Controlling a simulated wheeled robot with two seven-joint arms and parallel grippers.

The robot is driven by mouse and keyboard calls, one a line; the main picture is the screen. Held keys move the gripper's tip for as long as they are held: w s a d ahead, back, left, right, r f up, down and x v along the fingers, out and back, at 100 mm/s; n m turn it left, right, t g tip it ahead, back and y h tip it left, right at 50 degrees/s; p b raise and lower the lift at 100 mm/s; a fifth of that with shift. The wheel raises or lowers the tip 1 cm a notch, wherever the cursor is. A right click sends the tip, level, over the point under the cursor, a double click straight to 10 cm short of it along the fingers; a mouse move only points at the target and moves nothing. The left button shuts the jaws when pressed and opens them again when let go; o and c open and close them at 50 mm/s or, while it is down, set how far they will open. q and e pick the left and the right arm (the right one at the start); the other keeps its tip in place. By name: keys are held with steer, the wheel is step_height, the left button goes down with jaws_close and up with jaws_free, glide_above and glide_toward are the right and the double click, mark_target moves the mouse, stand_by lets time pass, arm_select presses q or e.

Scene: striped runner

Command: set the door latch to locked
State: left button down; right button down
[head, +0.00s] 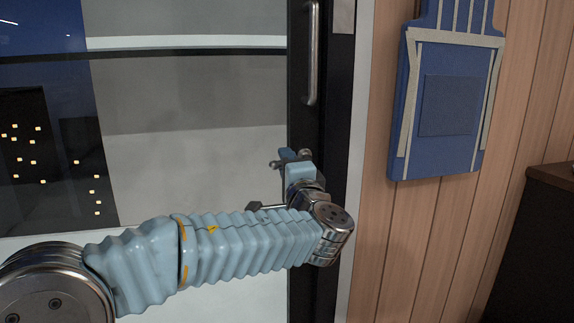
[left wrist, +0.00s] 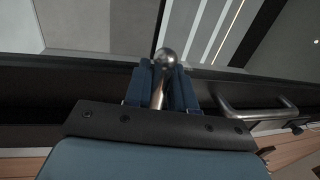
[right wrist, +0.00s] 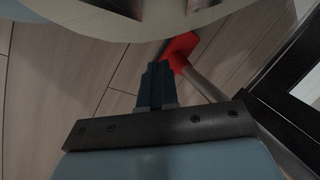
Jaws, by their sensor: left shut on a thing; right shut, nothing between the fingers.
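The door latch shows in the left wrist view as a metal lever with a round ball end (left wrist: 166,58). My left gripper (left wrist: 164,80) is shut on this lever, with a blue finger on each side and the ball sticking out past the tips. In the head view my left gripper (head: 290,158) is at the dark door frame (head: 302,125), below the bar handle (head: 312,60). The arm and wrist hide most of the latch there, and its setting cannot be read. My right gripper (right wrist: 157,85) is shut and empty in the right wrist view, above the floor.
The glass pane (head: 190,120) fills the left. Near my right gripper are a red object (right wrist: 181,48) with a grey shaft and a pale curved edge (right wrist: 130,25).

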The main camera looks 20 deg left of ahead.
arm_select(q)
steer(key=c, duration=1.1)
jaws_free()
steer(key=shift+d, duration=0.1)
steer(key=v, duration=1.3)
steer(key=shift+s+d+f, duration=0.1)
steer(key=shift+s+d, duration=0.15)
